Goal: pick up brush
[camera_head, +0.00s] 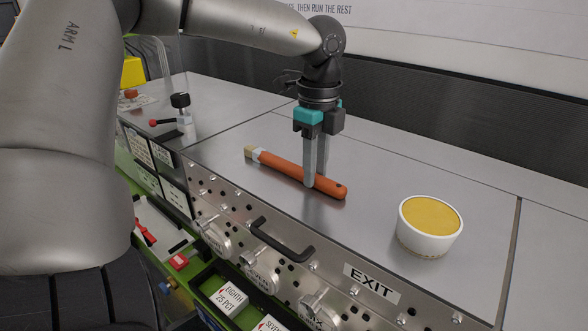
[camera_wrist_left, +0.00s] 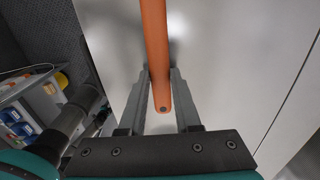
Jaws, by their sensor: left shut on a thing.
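The brush (camera_head: 284,167) has an orange handle, a grey metal band and pale bristles at its left end. It lies on, or just above, the metal bench top; I cannot tell if there is a gap. My left gripper (camera_head: 316,182) points down and is shut on the handle near its right end. In the left wrist view the orange handle of the brush (camera_wrist_left: 155,45) runs between the two fingers of my left gripper (camera_wrist_left: 161,92), with its holed end towards the palm. The bristles are out of that view. My right gripper is not in view.
A white tub with yellow contents (camera_head: 430,226) stands on the bench (camera_head: 370,190) to the right. A black handle (camera_head: 283,240) and an EXIT label (camera_head: 371,283) are on the front panel. A red-knobbed clamp (camera_head: 182,118) stands at the left. The bench behind the brush is clear.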

